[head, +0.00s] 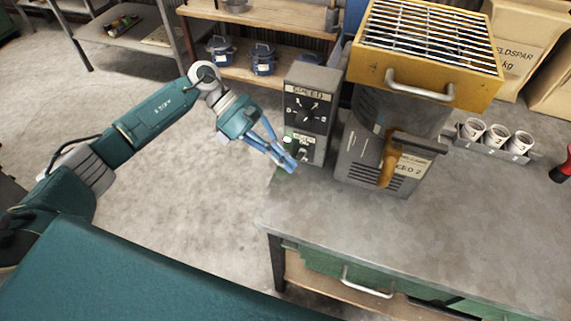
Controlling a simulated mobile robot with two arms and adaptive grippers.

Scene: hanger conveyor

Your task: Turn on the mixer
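The mixer (352,158) is a grey machine on the workbench with a yellow top and a metal grate, and a brown lever on its front. A grey control box (320,90) stands at its left, with a dial (305,111) marked SPEED. Below the dial are a pale green-lit button (289,139) and a small switch (304,154) under a label. My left gripper (289,164) is just in front of the box's lower left part. Its blue fingers meet at the tips, with nothing visible between them. Whether they touch the box cannot be told. My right gripper is out of view.
The workbench (460,235) is clear in front of the mixer. A rack of numbered cups (497,138) stands at the right, with a red-and-black object (562,171) beyond. Shelves with blue pots (263,58) are behind. Cardboard boxes (525,45) stand at the back right.

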